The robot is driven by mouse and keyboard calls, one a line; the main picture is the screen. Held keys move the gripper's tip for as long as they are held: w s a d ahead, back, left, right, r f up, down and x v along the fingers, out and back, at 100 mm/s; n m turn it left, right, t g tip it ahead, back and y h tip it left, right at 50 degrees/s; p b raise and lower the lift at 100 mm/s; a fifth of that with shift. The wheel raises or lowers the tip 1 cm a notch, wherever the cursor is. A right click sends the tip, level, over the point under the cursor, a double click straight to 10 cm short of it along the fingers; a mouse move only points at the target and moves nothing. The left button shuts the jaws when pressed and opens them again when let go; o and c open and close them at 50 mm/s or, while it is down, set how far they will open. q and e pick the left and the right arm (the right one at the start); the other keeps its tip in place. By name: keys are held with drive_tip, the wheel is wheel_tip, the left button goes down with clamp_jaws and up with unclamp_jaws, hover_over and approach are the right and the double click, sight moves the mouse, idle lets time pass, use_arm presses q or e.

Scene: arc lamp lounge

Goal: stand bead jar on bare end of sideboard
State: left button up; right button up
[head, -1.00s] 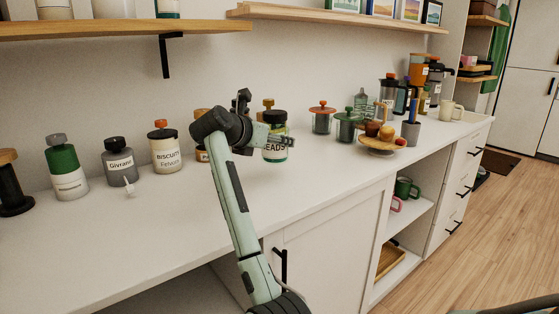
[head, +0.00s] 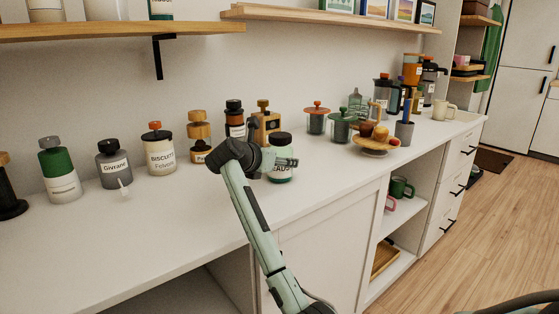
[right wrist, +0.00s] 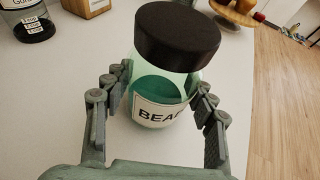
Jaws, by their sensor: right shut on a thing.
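The bead jar (head: 281,174) is a clear jar with a black lid, green contents and a white label reading "BEADS", partly covered in the head view. It also shows upright in the right wrist view (right wrist: 163,95). My right gripper (head: 284,162) is shut on it, with one finger on each side of its body. The jar is over the white sideboard top (head: 215,210), in front of the row of jars. I cannot tell whether its base touches the top. My left gripper is not in view.
Behind stand a wooden-lidded jar (head: 199,135), a dark-lidded jar (head: 235,118) and a wooden grinder (head: 265,124). A biscuit jar (head: 159,152) stands left. A wooden stand with fruit (head: 374,148) is to the right. The front strip of the top is clear.

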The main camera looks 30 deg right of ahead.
drive_tip(key=o, duration=1.4)
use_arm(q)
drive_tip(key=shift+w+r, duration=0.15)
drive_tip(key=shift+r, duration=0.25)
use_arm(e)
drive_tip(key=shift+a+r, duration=0.1)
drive_tip(key=shift+r, duration=0.05)
drive_tip(key=v, duration=0.4)
drive_tip(key=shift+s+a, duration=0.15)
drive_tip(key=shift+a, duration=0.2)
drive_tip(key=v, duration=0.6)
drive_tip(key=shift+b, duration=0.3)
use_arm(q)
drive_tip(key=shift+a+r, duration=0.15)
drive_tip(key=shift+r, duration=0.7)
use_arm(e)
drive_tip(key=shift+s+a+r, duration=0.3)
drive_tip(key=shift+s+a, duration=0.05)
drive_tip(key=shift+a, duration=0.05)
